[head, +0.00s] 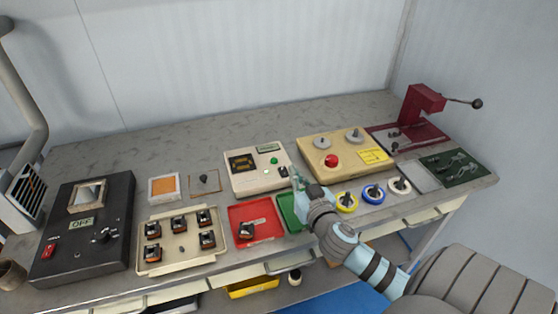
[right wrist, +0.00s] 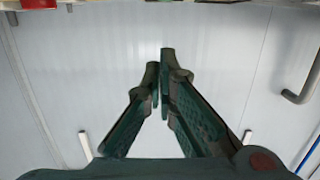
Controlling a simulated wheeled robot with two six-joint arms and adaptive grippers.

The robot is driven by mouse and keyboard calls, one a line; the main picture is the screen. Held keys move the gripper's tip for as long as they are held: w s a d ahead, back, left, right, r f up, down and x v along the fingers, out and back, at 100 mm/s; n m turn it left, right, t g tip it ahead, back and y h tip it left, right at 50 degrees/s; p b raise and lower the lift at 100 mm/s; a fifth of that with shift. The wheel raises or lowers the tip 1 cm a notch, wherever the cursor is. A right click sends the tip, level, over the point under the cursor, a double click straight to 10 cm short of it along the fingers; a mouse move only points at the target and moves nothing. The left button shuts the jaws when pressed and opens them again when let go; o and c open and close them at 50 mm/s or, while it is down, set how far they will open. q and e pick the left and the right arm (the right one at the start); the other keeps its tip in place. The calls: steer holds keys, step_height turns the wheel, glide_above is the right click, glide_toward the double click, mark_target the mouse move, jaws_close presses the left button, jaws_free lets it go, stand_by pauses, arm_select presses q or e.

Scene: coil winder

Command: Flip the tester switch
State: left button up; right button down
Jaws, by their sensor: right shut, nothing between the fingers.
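The tester appears to be the cream box (head: 240,184) in the middle of the bench, with a dark display (head: 241,163) and a green button (head: 274,160). A small black-and-white switch (head: 283,171) sits at its front right corner. Its exact position is too small to tell. My right gripper (head: 296,175) is just right of the switch, at the tester's right edge. Contact cannot be told. In the right wrist view the gripper (right wrist: 160,75) has its fingers together with nothing between them. My left gripper is not in view.
A yellow box (head: 312,150) with a red knob (head: 331,160) stands right of the gripper. Red (head: 265,211) and green (head: 289,212) trays lie in front. A beige tray (head: 180,261) and black power box (head: 112,207) stand left. Bench space behind is clear.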

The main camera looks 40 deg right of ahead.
steer(key=s, duration=0.2)
glide_above(287, 174)
steer(key=s, duration=0.1)
steer(key=shift+a+f, duration=0.1)
steer(key=shift+f, duration=0.25)
steer(key=f+b, duration=0.1)
steer(key=f, duration=0.1)
steer(key=w+f+b, duration=0.1)
steer(key=f, duration=0.1)
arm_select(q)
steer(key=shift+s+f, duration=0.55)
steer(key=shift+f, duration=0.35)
arm_select(e)
steer(key=shift+f, duration=0.1)
